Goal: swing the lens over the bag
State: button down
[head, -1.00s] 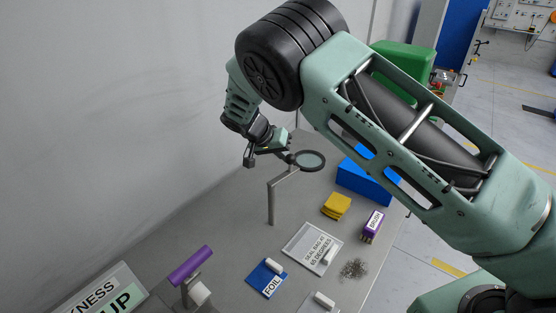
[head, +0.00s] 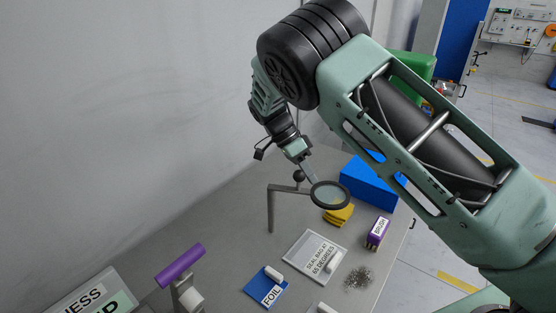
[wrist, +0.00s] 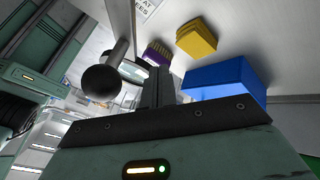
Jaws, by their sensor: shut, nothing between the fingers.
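The round, dark-rimmed lens (head: 330,195) hangs at the end of a grey stand (head: 270,210) with a bent arm. In the head view it overlaps the yellow block, up and right of the bag. A flat white square labelled "SEAL BAG AT 65 DEGREES" (head: 308,262), apparently the bag, lies on the table with a small white piece on it. My gripper (head: 308,172) is shut and empty, beside the lens and its dark ball joint; contact is unclear. In the wrist view, the fingers (wrist: 158,88) are beside a dark ball on a rod (wrist: 100,82).
A yellow block (head: 340,214), a blue box (head: 372,184) and a purple brush (head: 378,232) stand right of the stand. A blue foil pad (head: 265,288), a pile of bits (head: 358,278) and a purple-handled press (head: 180,265) are nearer. A wall rises at left.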

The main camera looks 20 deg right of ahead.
aim_at(315, 194)
jog(key=s+m, duration=0.1)
jog(key=s+m+y, duration=0.1)
jog(key=s+m+g, duration=0.1)
jog(key=shift+a+y, duration=0.25)
jog(key=shift+y, duration=0.05)
jog(key=shift+s+a+m+g+y+p, duration=0.25)
jog(key=shift+s+m+y, duration=0.15)
jog(key=shift+m, duration=0.2)
jog(key=shift+s+a+m+g+y+p, duration=0.2)
jog(key=shift+s+m+y, duration=0.15)
jog(key=shift+m, duration=0.25)
jog(key=shift+s, duration=0.15)
